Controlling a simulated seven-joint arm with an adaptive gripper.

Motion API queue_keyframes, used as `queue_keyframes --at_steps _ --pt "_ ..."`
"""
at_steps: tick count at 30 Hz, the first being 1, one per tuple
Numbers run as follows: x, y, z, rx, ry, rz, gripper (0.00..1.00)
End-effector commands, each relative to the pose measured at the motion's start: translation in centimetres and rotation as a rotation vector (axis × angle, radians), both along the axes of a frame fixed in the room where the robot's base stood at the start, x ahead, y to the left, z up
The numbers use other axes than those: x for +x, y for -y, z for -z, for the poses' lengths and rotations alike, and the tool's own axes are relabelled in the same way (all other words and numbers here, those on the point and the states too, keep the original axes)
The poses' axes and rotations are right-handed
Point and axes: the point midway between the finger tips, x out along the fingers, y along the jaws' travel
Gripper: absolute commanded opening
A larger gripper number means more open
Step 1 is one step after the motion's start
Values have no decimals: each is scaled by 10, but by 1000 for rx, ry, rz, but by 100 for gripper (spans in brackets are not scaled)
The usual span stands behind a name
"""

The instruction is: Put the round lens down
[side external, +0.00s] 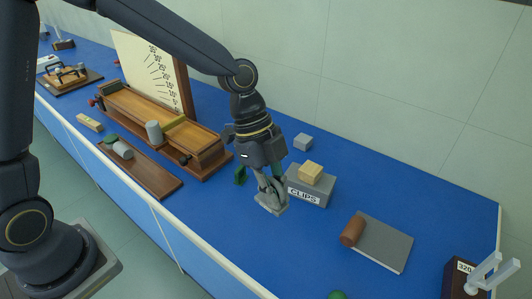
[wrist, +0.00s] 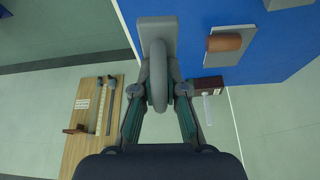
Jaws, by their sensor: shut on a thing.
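The round lens (wrist: 157,78) is a grey disc on a rectangular grey foot, seen nearly edge-on in the wrist view. My gripper (wrist: 158,92) is shut on it, with one finger on each side of the disc. In the side view my gripper (side external: 265,178) points down and the lens's grey foot (side external: 271,206) is just below it. The foot is at or very near the blue bench top; I cannot tell whether it touches. Much of the disc is hidden by the fingers in the side view.
A grey CLIPS box (side external: 310,192) with a yellow block (side external: 311,171) on it stands just right of my gripper. A brown cylinder (side external: 352,231) lies on a grey plate (side external: 385,244) farther right. The wooden apparatus (side external: 160,125) is left. Blue bench (side external: 235,222) is clear in front.

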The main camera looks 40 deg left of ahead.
Motion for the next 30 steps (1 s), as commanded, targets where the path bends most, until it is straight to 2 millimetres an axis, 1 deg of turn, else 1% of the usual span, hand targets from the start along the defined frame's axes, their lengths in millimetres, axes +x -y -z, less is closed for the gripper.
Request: queue_keyframes --at_steps 1,3,8,14,17,20,23,26,27,29,30 --pt "2 0 -11 -2 6 -4 0" --pt "1 0 -26 -1 6 -1 0" --pt "1 0 -53 0 4 -1 0" --pt "17 -31 -38 1 -1 -168 0" --pt "26 -51 -31 1 0 -275 0" --pt "36 -77 -24 1 0 -408 0" --pt "47 -111 -18 1 1 -575 0" --pt "55 -153 -14 -1 2 -779 0" --pt "58 -172 -14 -1 2 -869 0" --pt "60 -202 -13 -1 3 -1013 0" --pt "61 -221 -14 -2 4 -1109 0"
